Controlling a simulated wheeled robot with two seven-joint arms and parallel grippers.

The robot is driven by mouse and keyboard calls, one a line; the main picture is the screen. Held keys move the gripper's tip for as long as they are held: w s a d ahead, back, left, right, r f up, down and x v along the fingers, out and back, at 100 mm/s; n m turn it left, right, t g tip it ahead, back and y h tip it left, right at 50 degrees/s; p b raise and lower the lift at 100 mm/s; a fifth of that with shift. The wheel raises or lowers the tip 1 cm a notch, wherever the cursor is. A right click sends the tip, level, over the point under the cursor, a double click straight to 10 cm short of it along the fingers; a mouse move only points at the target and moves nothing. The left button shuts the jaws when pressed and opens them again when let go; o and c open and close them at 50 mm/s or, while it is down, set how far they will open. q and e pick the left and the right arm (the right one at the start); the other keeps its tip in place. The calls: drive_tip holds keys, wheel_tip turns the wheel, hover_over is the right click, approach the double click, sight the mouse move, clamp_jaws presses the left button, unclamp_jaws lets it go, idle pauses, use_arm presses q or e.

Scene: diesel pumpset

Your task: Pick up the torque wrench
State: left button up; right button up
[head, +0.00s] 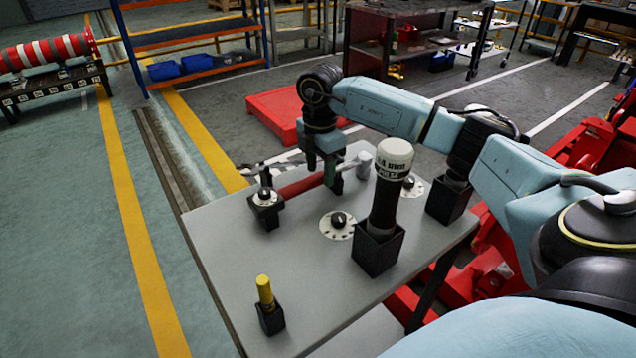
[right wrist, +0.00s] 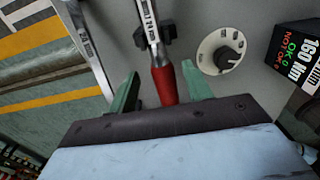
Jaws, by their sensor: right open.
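My right gripper (head: 327,174) points down over the wrench in the head view. Its green fingers (right wrist: 158,80) are open, one on each side of the red handle, with gaps visible. The handle's lower end is hidden behind the gripper body in the wrist view. My left gripper is not in view.
A black-and-white cylindrical tool (head: 385,200) stands in a black holder close to my right gripper. A white dial (head: 338,224) and a yellow-topped tool (head: 265,292) are on the table. Another long silver tool (right wrist: 88,45) lies beside the wrench.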

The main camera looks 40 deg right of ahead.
sight(320, 184)
drive_tip(key=f, duration=0.1)
drive_tip(key=f+b, duration=0.1)
drive_tip(key=f, duration=0.1)
drive_tip(key=shift+s+a+f, duration=0.1)
drive_tip(key=shift+s+f, duration=0.1)
drive_tip(key=shift+f, duration=0.7)
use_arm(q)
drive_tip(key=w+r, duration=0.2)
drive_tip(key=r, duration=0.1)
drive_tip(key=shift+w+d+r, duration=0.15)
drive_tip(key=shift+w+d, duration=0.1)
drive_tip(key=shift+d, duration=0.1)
use_arm(e)
drive_tip(key=shift+w+r, duration=0.1)
clamp_jaws()
